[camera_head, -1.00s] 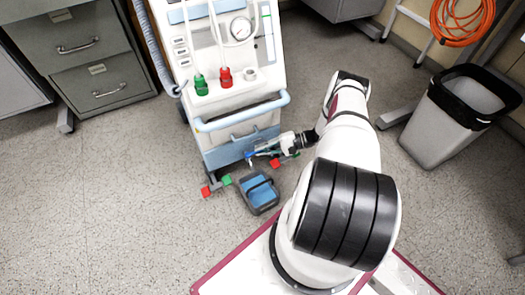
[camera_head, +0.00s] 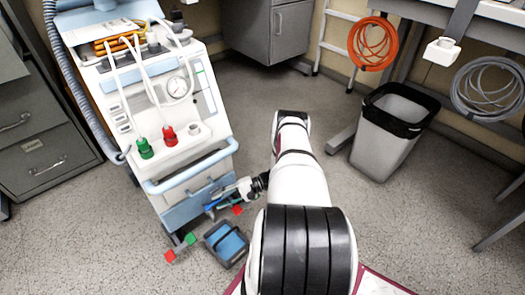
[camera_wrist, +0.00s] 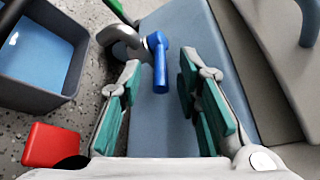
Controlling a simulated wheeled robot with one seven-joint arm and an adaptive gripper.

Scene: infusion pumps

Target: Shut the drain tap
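The drain tap (camera_wrist: 125,38) is a grey metal spout low on the machine's pale blue front, with a blue lever (camera_wrist: 158,62). In the wrist view the lever points down the picture. My gripper (camera_wrist: 160,78) is open, with teal pads on either side of the lever's line. The lever's lower end lies between the fingertips, with gaps visible on both sides; I cannot tell its exact depth between them. In the head view my gripper (camera_head: 228,194) is at the machine's lower front, and the tap is too small to make out clearly.
The white and blue machine (camera_head: 160,110) stands on feet with red and green ends. A dark tray with blue inside (camera_head: 227,244) sits on the floor below the tap; it also shows in the wrist view (camera_wrist: 65,72). A bin (camera_head: 385,135) stands right. Floor between is clear.

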